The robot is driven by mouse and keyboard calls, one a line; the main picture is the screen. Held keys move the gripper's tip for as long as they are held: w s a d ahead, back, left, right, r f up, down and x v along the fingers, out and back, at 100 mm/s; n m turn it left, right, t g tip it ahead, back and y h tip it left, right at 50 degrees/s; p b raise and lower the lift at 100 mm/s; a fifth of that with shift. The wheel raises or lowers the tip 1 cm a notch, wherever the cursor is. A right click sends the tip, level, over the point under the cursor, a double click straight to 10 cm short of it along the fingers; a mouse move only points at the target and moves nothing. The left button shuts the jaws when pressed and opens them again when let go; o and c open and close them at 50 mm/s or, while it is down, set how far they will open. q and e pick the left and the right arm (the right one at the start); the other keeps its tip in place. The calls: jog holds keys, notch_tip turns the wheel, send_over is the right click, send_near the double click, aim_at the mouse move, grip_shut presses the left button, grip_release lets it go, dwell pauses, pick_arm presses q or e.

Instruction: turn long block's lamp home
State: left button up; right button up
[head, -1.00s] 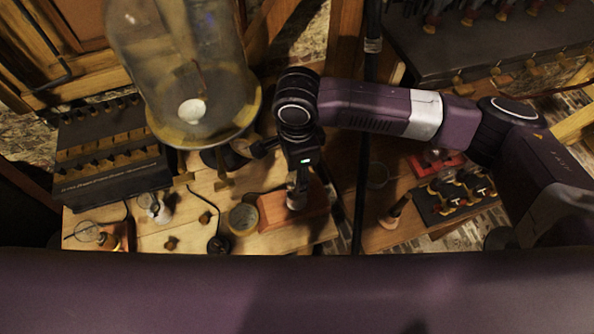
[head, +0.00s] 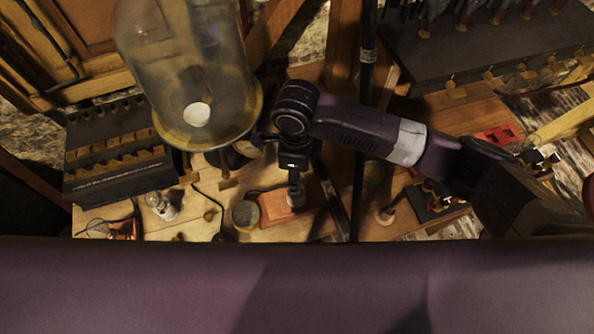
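A long reddish-wood block (head: 274,208) lies on the light wooden bench, near the front. A small upright piece with a pale band, possibly its lamp (head: 296,197), stands at the block's right part. My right gripper (head: 294,178) reaches down over it from above, in line with it. The fingers are dark and small here, so I cannot tell if they are closed on it or how the lamp is seated. A round brass-rimmed piece (head: 245,214) sits at the block's left end. My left gripper is not in view.
A dark terminal box (head: 118,150) stands left. A small bulb on a white base (head: 161,205) stands on the bench. A dark vertical rod (head: 361,150) passes right of my gripper.

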jog(key=shift+m, duration=0.4)
jog(key=o, duration=1.4)
jog(key=n, duration=0.7)
jog(key=shift+n, duration=0.3)
jog(key=shift+c, duration=0.6)
